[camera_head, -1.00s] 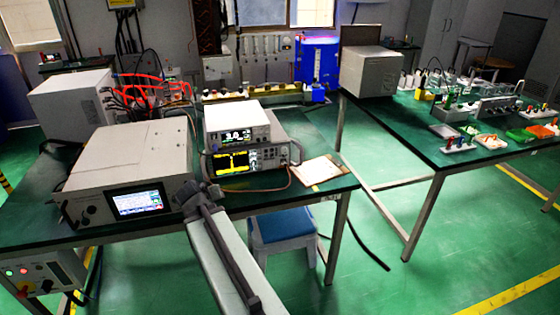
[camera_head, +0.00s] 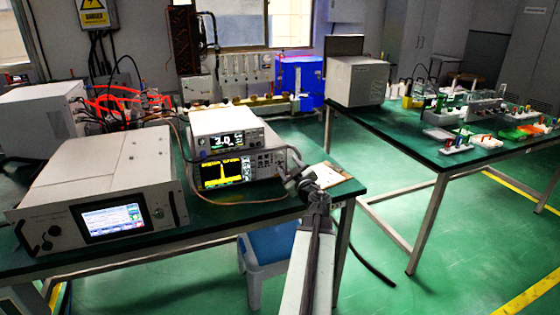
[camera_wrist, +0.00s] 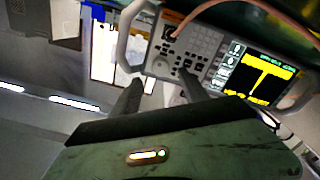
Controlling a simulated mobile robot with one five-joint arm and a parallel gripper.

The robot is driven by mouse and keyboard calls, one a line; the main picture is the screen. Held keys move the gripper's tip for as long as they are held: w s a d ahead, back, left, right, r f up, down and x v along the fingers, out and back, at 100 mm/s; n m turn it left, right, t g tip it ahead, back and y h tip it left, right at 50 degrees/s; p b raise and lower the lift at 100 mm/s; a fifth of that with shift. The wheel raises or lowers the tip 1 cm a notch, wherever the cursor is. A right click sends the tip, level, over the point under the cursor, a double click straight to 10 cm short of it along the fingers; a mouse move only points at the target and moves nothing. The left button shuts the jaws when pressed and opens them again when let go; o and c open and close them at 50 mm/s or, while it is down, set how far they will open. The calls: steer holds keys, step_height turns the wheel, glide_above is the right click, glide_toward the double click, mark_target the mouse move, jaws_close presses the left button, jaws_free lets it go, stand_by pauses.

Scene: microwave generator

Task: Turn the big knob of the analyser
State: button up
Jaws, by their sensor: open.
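The analyser (camera_head: 222,186) is the lower box of the small stack on the left table, with a yellow trace on its screen (camera_head: 222,172). In the wrist view the analyser (camera_wrist: 208,42) is tilted, with its screen at the right. My gripper (camera_head: 291,168) is by the analyser's right side. In the wrist view my gripper (camera_wrist: 158,92) is open, fingers apart and nothing between them, pointing toward the panel's lower edge.
A smaller meter (camera_head: 230,141) sits on the analyser. A large instrument (camera_head: 100,190) with a touchscreen stands at left. A cable (camera_head: 245,200) loops before the analyser. A clipboard (camera_head: 332,177) lies at right. A blue stool (camera_head: 270,245) stands below the table edge.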

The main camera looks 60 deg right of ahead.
mark_target(281, 157)
steer(key=x, duration=0.6)
